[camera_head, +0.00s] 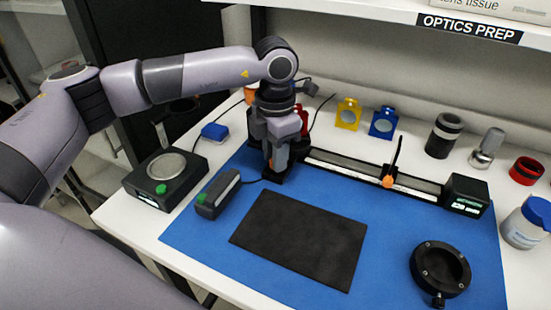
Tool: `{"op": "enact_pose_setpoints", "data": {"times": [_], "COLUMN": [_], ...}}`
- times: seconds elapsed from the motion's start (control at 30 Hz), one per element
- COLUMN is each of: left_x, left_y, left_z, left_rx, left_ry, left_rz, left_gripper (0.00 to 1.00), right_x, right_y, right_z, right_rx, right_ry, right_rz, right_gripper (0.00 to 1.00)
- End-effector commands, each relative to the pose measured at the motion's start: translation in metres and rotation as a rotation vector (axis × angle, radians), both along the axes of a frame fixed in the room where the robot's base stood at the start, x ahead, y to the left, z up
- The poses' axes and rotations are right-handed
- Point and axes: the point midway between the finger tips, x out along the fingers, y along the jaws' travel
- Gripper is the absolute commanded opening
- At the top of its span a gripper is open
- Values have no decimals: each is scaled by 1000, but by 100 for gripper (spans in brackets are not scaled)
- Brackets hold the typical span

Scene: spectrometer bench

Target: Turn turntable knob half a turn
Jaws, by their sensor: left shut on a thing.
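My left gripper (279,158) points down at the left end of the black rail (345,172). It is shut on a small part there, mostly hidden by its fingers; I cannot tell whether this is the turntable knob. A dark base shows just below the fingertips. A black box with a round grey disc on top (167,166) and a green button stands at the left, apart from the gripper. A black ring mount with a small knob (440,270) lies at the lower right of the blue mat. My right gripper is out of view.
A black pad (300,240) lies on the blue mat (200,240). A grey device with a green button (217,193) lies left of it. An orange slider (388,181) sits on the rail. Yellow (348,113) and blue (383,122) mounts, a black cylinder (443,136) and a jar (526,224) stand around.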

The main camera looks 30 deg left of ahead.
Motion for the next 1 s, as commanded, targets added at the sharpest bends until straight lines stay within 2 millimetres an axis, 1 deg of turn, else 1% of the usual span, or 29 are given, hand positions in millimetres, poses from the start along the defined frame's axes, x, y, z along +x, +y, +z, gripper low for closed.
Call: {"op": "enact_pose_setpoints", "data": {"times": [0.03, 0.4, 0.8, 1.0], "left_x": [1, 1, 2, 2], "left_y": [0, 1, 1, 1], "left_z": [-2, -1, 0, 0], "left_rx": [-1, 0, -1, 0], "left_ry": [-3, -3, -5, -4], "left_rz": [-45, -395, -775, -965], "left_gripper": [0, 0, 0, 0], "right_x": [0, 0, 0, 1], "right_y": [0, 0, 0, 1], "right_z": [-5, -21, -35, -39], "right_rx": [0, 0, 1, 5], "right_ry": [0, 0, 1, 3], "right_rz": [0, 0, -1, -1], "right_gripper": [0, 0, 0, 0]}}
